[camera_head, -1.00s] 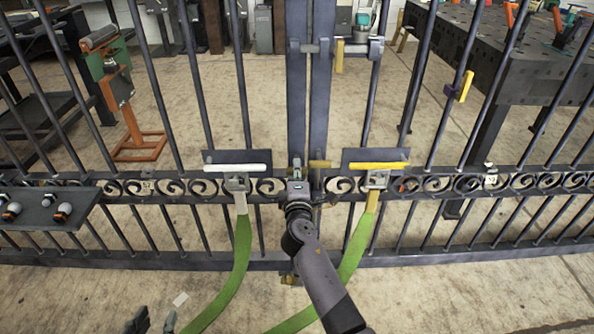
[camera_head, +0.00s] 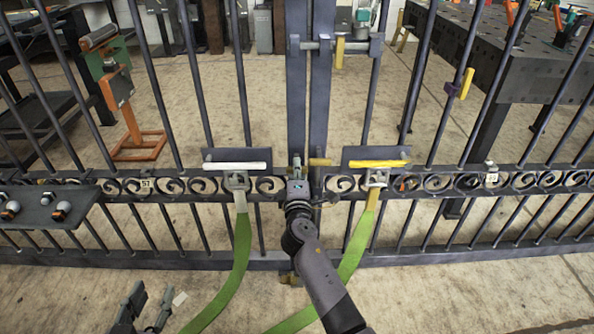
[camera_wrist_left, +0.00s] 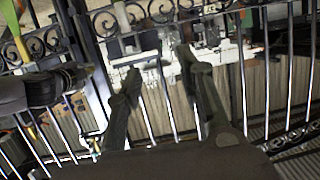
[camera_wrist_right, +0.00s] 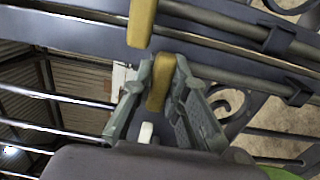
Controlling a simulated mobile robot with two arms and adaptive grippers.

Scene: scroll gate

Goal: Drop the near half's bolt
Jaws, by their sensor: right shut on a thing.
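The dark metal gate stands across the head view, its two halves meeting at the middle posts (camera_head: 319,90). My right gripper (camera_head: 297,168) is at the gate's mid rail, at the meeting posts. In the right wrist view its fingers (camera_wrist_right: 163,72) are shut on a yellow handle (camera_wrist_right: 159,90). A second yellow piece (camera_wrist_right: 142,22) is just beyond it. A yellow handle (camera_head: 320,162) shows beside this gripper in the head view. Lower down, a yellow piece (camera_head: 288,279) is partly hidden by my arm. My left gripper (camera_head: 152,300) is open and empty, low at the left.
A white handle (camera_head: 234,166) and a yellow handle (camera_head: 378,164) sit on plates either side, with green straps (camera_head: 242,250) hanging below. A horizontal bolt with a yellow grip (camera_head: 340,53) is higher up. A dark shelf (camera_head: 75,203) with small knobs is at the left.

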